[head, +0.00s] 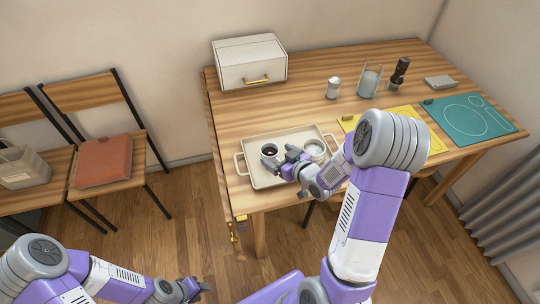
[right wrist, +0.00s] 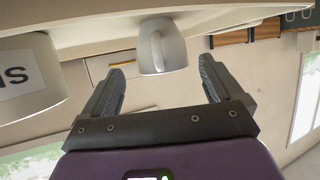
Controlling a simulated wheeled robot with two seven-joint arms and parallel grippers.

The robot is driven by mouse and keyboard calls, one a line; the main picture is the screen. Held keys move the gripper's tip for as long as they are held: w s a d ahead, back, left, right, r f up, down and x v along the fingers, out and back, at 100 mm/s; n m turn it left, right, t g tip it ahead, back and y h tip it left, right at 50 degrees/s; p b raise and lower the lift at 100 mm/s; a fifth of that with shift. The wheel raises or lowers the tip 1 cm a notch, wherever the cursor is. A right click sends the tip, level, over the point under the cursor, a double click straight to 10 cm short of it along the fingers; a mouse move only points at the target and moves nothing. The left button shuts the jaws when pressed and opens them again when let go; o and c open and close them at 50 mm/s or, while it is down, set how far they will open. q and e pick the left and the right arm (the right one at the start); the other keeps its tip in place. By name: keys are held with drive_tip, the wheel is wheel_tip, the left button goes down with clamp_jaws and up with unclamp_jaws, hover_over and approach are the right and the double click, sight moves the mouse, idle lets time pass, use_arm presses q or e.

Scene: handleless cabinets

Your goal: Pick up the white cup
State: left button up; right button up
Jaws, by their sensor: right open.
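The white cup (head: 269,149), dark inside, stands on the left part of a cream tray (head: 257,179) on the table. My right gripper (head: 279,158) is beside it, over the tray, with its fingers toward the cup. In the right wrist view, my right gripper (right wrist: 163,88) is open and empty. A pale cup with a handle (right wrist: 160,46) shows ahead, across the gap between the fingertips, not gripped. My left gripper (head: 198,289) is low at the bottom of the head view, away from the table; its jaws are too small to read.
A second pale round container (head: 315,149) stands on the tray, close right of my right gripper. A labelled white container (right wrist: 28,78) is near at left in the wrist view. A white box (head: 250,62), shaker (head: 333,88) and teal mat (head: 470,115) lie farther back.

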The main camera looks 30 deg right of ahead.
sight(265, 147)
drive_tip(key=x, duration=0.4)
drive_tip(key=shift+w+a+r+b, duration=0.15)
drive_tip(key=shift+a+r+b, duration=0.1)
drive_tip(key=shift+b, duration=0.15)
drive_tip(key=c, duration=1.1)
drive_tip(key=shift+c, duration=0.2)
drive_tip(key=shift+r, duration=0.2)
